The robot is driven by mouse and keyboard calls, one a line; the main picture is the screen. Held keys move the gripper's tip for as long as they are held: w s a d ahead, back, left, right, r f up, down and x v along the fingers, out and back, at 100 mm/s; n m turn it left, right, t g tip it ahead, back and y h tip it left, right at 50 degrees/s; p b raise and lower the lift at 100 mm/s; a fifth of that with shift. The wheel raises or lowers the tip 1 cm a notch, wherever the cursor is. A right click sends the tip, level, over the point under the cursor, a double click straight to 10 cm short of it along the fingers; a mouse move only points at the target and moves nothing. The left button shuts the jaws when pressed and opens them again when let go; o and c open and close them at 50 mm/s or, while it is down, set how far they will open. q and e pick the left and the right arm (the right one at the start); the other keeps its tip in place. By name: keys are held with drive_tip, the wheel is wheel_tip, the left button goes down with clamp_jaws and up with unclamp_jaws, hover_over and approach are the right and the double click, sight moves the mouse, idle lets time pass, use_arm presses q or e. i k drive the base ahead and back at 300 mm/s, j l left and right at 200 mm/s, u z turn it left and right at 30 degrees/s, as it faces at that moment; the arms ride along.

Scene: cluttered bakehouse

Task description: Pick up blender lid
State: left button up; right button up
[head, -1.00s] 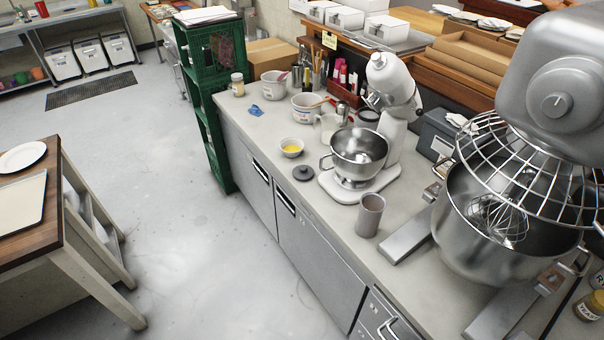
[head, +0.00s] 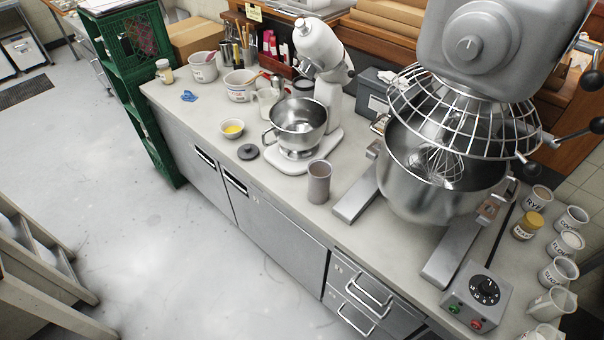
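A small dark grey round lid with a knob, which looks like the blender lid (head: 247,152), lies flat on the grey counter (head: 205,128). It sits left of the white stand mixer's steel bowl (head: 298,124) and just below a small white bowl with yellow contents (head: 232,129). A grey-brown cup (head: 319,182), possibly the blender jar, stands upright to its right, apart from it. Neither of my grippers shows in the head view.
A large floor-style mixer (head: 445,165) with a wire guard fills the counter's right side. A control box (head: 477,297) and several labelled cups stand near the right edge. A green crate stack (head: 135,75) stands at the counter's far left end. The floor (head: 190,265) in front is clear.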

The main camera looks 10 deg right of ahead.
sight(248, 151)
drive_tip(key=i+j+z, duration=0.2)
drive_tip(key=i+j, duration=0.2)
drive_tip(key=j, duration=0.25)
drive_tip(key=i+j+z, duration=0.1)
drive_tip(key=j, duration=0.25)
drive_tip(key=i+j+z, duration=0.1)
drive_tip(key=i+j, duration=0.15)
drive_tip(key=i+j+z, duration=0.1)
drive_tip(key=j, duration=0.4)
drive_tip(key=i+l, duration=0.05)
